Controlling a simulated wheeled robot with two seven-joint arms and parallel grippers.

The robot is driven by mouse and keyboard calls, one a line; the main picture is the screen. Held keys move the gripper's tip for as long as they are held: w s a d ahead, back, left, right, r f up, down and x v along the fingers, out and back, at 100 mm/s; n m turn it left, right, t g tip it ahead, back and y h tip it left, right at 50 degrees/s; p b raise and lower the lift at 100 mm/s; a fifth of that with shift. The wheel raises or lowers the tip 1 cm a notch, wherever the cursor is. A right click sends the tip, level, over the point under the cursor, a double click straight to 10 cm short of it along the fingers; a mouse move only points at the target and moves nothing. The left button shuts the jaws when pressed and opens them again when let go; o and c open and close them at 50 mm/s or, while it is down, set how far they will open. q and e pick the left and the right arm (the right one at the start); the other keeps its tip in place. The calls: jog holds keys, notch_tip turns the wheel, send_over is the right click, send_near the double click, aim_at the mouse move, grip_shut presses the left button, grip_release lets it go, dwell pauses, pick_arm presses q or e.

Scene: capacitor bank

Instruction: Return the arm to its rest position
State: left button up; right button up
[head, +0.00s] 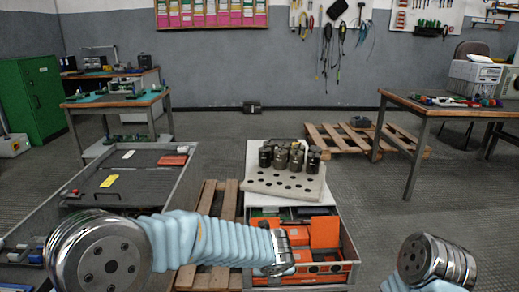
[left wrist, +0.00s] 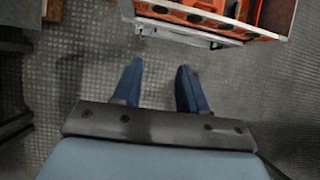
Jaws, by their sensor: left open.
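My left arm (head: 215,240) reaches across the bottom of the head view, from the left to the middle. Its end is near the front of a grey crate (head: 352,262). The left gripper's fingers do not show clearly there. In the left wrist view my left gripper (left wrist: 160,68) is open, with two blue fingers apart and only bare floor between them. The crate's edge (left wrist: 190,38) lies beyond the fingertips. My right arm (head: 436,262) shows only as a metal joint at the lower right; its gripper is out of view.
A grey holed block (head: 283,186) carries several dark cylinders (head: 290,157) behind the crate. Orange parts (head: 325,232) lie inside the crate. A large open grey case (head: 130,185) stands at left. Wooden pallets (head: 345,140) and a workbench (head: 440,108) stand farther back. Floor at right is clear.

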pick_arm(q)
jog(key=s+a+f+m+g+h, duration=0.1)
jog(key=s+a+f+m, duration=0.4)
jog(key=s+f+m, duration=0.2)
jog(key=s+a+f+m+g+h, duration=0.1)
jog(key=s+a+f+m, duration=0.4)
jog(key=f+m, duration=0.6)
jog(key=s+a+f+m+g+h, duration=0.1)
jog(key=s+a+f+m+g, duration=0.2)
jog(key=s+f+m, duration=0.6)
jog(key=a+m, duration=0.2)
jog(key=m, duration=0.5)
jog(key=shift+s+f+m+h, duration=0.3)
jog(key=shift+s+f, duration=0.1)
